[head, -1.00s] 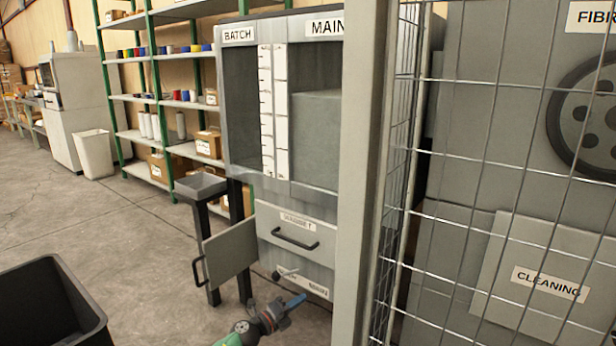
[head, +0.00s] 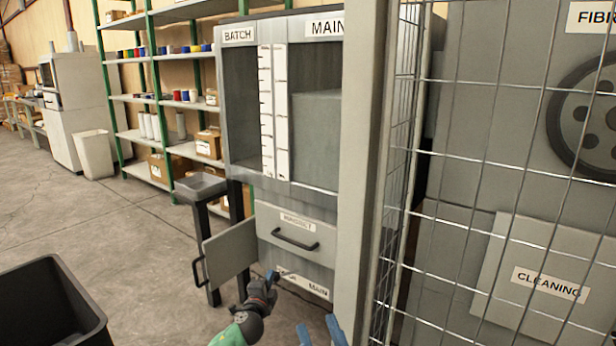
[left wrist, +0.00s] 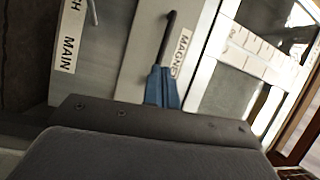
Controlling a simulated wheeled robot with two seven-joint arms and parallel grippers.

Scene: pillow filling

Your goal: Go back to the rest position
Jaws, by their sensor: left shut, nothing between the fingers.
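My left gripper (head: 270,275) points up and away in front of the lower part of the grey machine (head: 245,170). Its blue fingers are together with nothing between them. In the left wrist view, the shut fingers (left wrist: 162,88) appear in line with the black drawer handle (left wrist: 167,40); whether they touch it cannot be told there, but in the head view they are below the handle (head: 296,238). My right gripper (head: 319,332) shows only as two blue fingertips at the bottom edge, apart and empty.
A wire-mesh guard (head: 500,150) and grey post (head: 360,170) stand close on the right. A grey panel with a handle (head: 230,255) sticks out from the machine's left. A black bin (head: 50,300) is at lower left. The floor (head: 130,240) between is clear.

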